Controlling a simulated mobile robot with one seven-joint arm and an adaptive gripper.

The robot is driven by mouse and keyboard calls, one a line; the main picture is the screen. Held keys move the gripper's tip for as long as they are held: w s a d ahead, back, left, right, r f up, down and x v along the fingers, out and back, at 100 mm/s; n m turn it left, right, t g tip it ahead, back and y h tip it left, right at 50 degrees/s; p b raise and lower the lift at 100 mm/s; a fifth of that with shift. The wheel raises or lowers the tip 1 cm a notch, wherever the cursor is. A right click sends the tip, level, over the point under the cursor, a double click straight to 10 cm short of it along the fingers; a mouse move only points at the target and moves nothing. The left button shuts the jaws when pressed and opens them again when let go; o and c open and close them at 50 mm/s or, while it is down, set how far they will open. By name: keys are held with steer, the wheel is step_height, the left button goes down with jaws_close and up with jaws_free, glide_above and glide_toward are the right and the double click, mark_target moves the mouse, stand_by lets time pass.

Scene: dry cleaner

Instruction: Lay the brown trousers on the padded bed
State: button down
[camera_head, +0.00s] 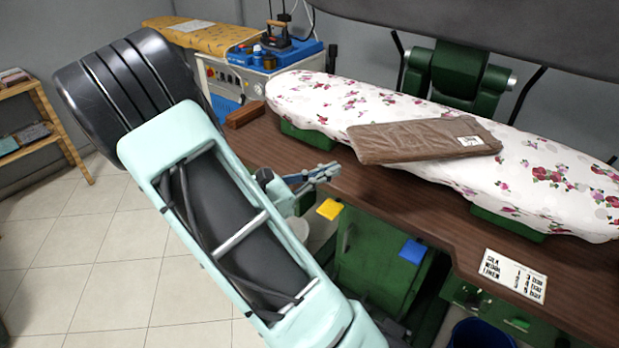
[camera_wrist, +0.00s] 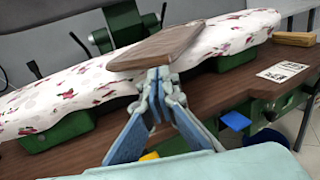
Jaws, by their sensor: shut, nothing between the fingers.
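The brown trousers (camera_head: 425,139) are folded into a flat bundle with a pale label at one end. They lie across the flower-patterned padded bed (camera_head: 320,100), resting on its top, with one edge reaching the bed's front side. My gripper (camera_head: 328,172) is shut and empty, in front of the bed and a little below the trousers in the head view. In the wrist view its closed fingertips (camera_wrist: 161,82) appear just in front of the trousers (camera_wrist: 158,46), apart from the padded bed (camera_wrist: 70,90). Whether the tips touch the cloth cannot be told.
The brown table (camera_head: 400,195) carries the bed on green supports. A price card (camera_head: 514,275) lies at its front edge. A dark upper press part (camera_head: 480,30) hangs behind the bed. A brown block (camera_head: 245,112) lies left, and a blue bin (camera_head: 480,335) stands below.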

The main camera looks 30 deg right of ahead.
mark_target(359, 157)
steer(key=d, duration=0.5)
steer(key=shift+w+d, duration=0.1)
steer(key=shift+d, duration=0.25)
steer(key=shift+d+r, duration=0.1)
steer(key=shift+d, duration=0.45)
steer(key=shift+d+p, duration=0.3)
steer(key=shift+d, duration=0.05)
steer(key=shift+w+a, duration=0.1)
steer(key=shift+a, duration=0.5)
steer(key=a, duration=1.3)
steer(key=shift+s+p, duration=0.3)
steer(key=shift+s, duration=0.05)
